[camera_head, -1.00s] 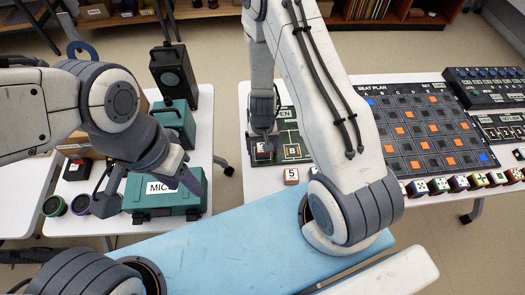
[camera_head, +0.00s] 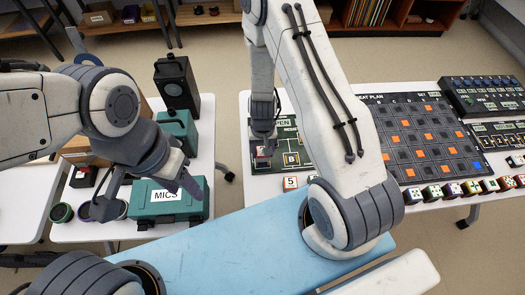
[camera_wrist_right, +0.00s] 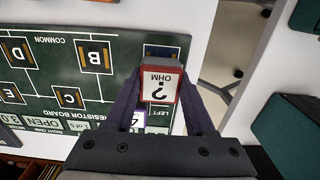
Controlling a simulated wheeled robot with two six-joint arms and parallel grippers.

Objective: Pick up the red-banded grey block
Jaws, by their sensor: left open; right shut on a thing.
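A block with a white top lettered "? OHM", a red border and a greyish side (camera_wrist_right: 160,84) sits between the fingers of my right gripper (camera_wrist_right: 158,100) in the right wrist view. My right gripper, also in the head view (camera_head: 263,146), is shut on this block at the left end of the dark green resistor board (camera_wrist_right: 65,110). I cannot tell whether the block touches the board. A label reading "LEFT" shows beside it. My left gripper (camera_head: 147,196) is open and empty, at the teal MICS case (camera_head: 185,212) on the left table.
A small "5" block (camera_head: 290,183) lies on the right table in front of the board. The black seat-plan board (camera_head: 435,140) and a row of coloured cubes (camera_head: 452,190) are further right. A black speaker-like box (camera_head: 178,85) stands on the left table.

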